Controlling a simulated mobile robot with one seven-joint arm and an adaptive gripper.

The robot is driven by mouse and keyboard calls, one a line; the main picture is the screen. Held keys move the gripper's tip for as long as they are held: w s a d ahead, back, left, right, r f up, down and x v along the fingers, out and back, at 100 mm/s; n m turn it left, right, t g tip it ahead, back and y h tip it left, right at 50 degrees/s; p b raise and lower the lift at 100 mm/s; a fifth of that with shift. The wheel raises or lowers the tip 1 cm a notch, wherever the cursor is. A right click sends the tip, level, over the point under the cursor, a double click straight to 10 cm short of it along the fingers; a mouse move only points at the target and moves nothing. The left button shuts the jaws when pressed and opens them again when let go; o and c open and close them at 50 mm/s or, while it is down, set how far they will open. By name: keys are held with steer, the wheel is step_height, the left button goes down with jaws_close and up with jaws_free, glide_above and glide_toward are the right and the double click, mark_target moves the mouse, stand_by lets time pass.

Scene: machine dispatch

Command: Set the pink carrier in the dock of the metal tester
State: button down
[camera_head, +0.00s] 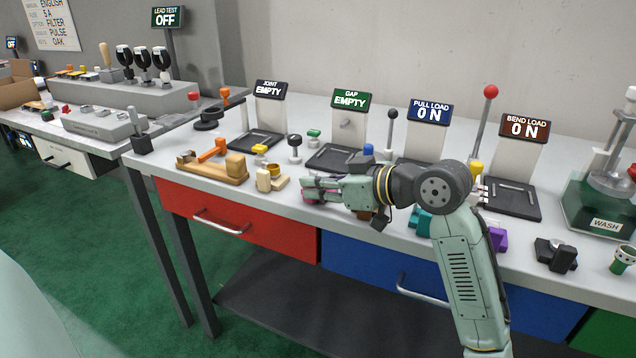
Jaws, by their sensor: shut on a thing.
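My gripper (308,188) is above the front part of the bench, in front of the GAP station. It is shut on a small pink piece, the pink carrier (311,196), mostly hidden by the fingers. No sign reads metal tester. The stations in view are JOINT (271,90), GAP (350,99), PULL LOAD (430,111) and BEND LOAD (525,127), each with a dark base plate. JOINT and GAP read EMPTY; the other two read 0 N. A LEAD TEST sign (167,17) at the back left reads OFF. My arm partly covers the PULL LOAD base.
A wooden block holder (212,170) with an orange tool stands left of my gripper. Purple (497,238) and teal (420,222) pieces lie by my arm. The WASH unit (605,205) is at right. A second bench stands at left.

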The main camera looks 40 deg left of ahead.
steer(key=shift+f, duration=0.2)
steer(key=c, duration=1.6)
jaws_free()
steer(key=shift+r, duration=0.1)
